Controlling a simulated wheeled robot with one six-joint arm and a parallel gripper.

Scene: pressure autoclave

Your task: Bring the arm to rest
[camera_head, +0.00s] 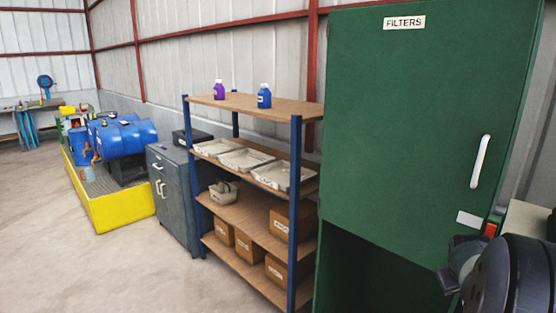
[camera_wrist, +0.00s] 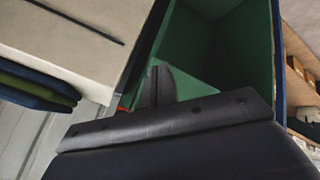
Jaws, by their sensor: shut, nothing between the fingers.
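My arm shows at the lower right edge of the head view as dark rounded parts, close to the green FILTERS cabinet (camera_head: 410,120). In the wrist view my gripper (camera_wrist: 157,88) appears as narrow dark fingertips, shut and empty, beyond the broad black wrist body. Behind the fingertips is the green interior of a cabinet (camera_wrist: 225,60). I cannot tell from this view how far the fingertips are from the green panel. Most of the gripper is hidden by the wrist body.
A shelf rack (camera_head: 262,106) with bottles, trays and boxes stands left of the cabinet. A beige surface (camera_wrist: 65,40) with a thin dark rod lies beside my gripper. The left floor is clear.

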